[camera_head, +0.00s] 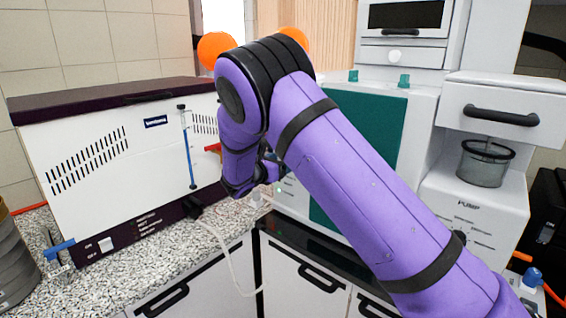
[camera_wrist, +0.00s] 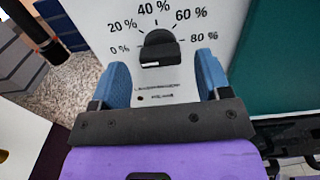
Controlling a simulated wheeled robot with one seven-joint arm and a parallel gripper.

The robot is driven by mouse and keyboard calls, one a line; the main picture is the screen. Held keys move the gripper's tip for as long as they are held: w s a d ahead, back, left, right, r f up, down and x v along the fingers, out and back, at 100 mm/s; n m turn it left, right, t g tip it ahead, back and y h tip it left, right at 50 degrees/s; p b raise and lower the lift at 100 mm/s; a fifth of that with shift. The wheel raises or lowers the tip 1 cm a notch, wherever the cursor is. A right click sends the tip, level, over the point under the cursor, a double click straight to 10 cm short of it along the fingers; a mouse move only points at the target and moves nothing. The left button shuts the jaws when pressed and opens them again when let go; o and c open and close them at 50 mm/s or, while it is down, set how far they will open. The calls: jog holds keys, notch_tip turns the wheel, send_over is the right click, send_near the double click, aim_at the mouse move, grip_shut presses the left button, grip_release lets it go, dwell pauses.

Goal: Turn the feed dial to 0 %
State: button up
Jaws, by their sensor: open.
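The feed dial (camera_wrist: 158,46) is a black knob on a white panel in the wrist view, with printed marks from 0 % at left over 40 % at top to 80 % at right. I cannot tell clearly which mark it points to. My gripper (camera_wrist: 162,76) is open, its two blue fingers apart to the left and right below the dial in the picture. Nothing is between the fingers, and neither visibly touches the dial. In the head view my purple arm hides the dial and most of the gripper.
A white machine with a teal panel (camera_head: 383,120) stands behind my arm. A white slotted box (camera_head: 105,185) with a dark lid stands at left on the speckled counter (camera_head: 130,265). A pump unit (camera_head: 475,205) stands at right. A pale hose (camera_head: 237,270) hangs over the counter's front.

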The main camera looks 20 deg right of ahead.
jog(key=v, duration=0.9)
jog(key=shift+s+a, duration=0.15)
jog(key=shift+a, duration=0.05)
jog(key=s+d+r+m+g+y, duration=0.35)
jog(key=s+d+r+m, duration=0.3)
jog(key=s+d, duration=0.25)
jog(key=s+d+r+m+g+y, duration=0.3)
jog(key=s+d+r+m+g, duration=0.2)
jog(key=s+d+m, duration=0.3)
jog(key=s+r+m+t+y, duration=0.2)
jog(key=s+m+y, duration=0.2)
jog(key=s, duration=0.9)
jog(key=s+r+m+t+y, duration=0.2)
jog(key=s+m, duration=0.4)
jog(key=s, duration=0.7)
jog(key=shift+s+a+r+y, duration=0.35)
jog(key=shift+r+y, duration=0.25)
jog(key=shift+y, duration=0.65)
